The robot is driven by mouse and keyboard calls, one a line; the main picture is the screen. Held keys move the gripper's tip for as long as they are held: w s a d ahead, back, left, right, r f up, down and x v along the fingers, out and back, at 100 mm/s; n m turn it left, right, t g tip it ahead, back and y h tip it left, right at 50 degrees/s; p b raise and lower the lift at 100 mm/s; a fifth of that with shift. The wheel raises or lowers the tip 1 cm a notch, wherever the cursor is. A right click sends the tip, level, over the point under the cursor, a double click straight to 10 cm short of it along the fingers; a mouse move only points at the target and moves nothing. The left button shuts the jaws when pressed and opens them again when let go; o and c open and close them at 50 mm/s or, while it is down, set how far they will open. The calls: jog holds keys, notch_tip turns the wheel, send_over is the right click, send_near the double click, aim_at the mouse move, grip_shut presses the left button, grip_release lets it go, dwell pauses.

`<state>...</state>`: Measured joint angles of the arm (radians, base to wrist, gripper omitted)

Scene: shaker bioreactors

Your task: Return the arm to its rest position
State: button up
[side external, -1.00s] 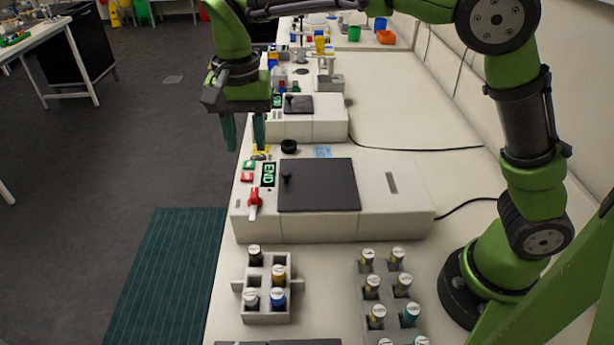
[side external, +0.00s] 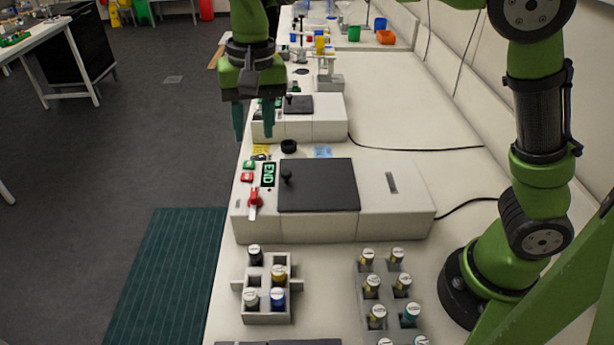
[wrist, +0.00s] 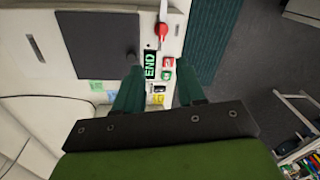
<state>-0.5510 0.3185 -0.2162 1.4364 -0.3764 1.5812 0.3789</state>
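My gripper (side external: 253,120) hangs in the air with its fingers pointing down, above the front edge of the bench, near the smaller far machine in the side external view. Its two teal fingers are apart with nothing between them. In the wrist view the gripper (wrist: 158,88) also shows open and empty, with the bench and floor below. My green arm reaches from the right side of the bench over the machines.
The near shaker (side external: 395,200) has a dark closed lid (side external: 318,186), a red lever (side external: 254,200) and an END display (side external: 268,174). A small rack (side external: 267,316) and a larger rack (side external: 366,318) hold capped vials in front. Floor lies left of the bench.

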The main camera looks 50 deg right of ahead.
jog(key=s+d+n+t+y, duration=0.1)
jog(key=s+d+t, duration=0.5)
jog(key=s+d, duration=0.7)
jog(key=s+n, duration=0.1)
jog(key=s, duration=0.3)
jog(key=shift+s+d+t+y, duration=0.3)
jog(key=shift+d, duration=0.1)
